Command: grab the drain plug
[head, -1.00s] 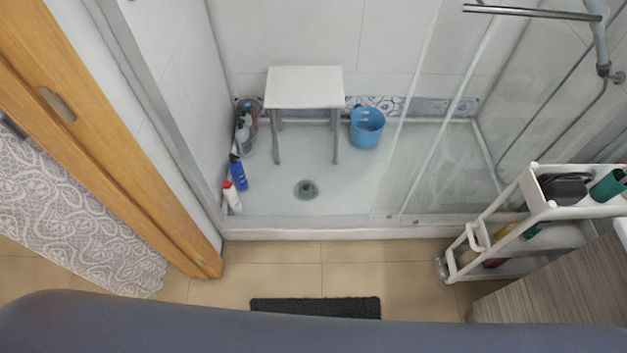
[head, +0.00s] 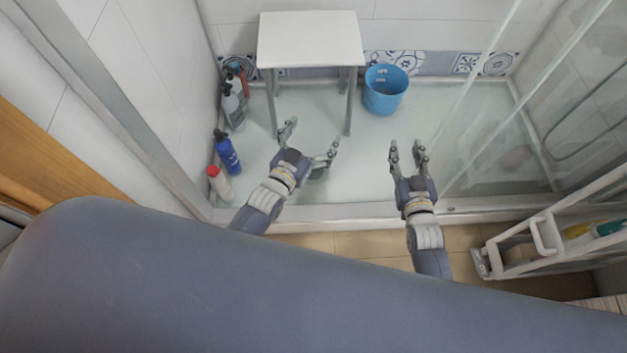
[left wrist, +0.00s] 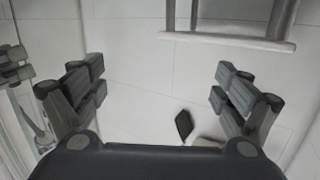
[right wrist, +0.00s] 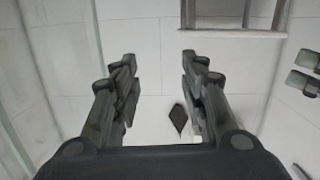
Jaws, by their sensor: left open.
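The drain plug (head: 318,173) is a small grey-green round piece on the pale shower floor. In the head view it is partly hidden behind my left gripper (head: 311,138). That gripper is open and empty, its fingers spread wide and pointing to the back of the shower; its height above the floor is hard to tell. My right gripper (head: 406,150) is to the right of the plug, open and empty, fingers narrower apart.
A white stool (head: 311,40) stands behind the plug, with a blue bucket (head: 384,90) to its right. Several bottles, including a blue one (head: 227,152), line the left wall. A glass panel (head: 490,130) closes the right side. A white cart (head: 560,225) stands front right.

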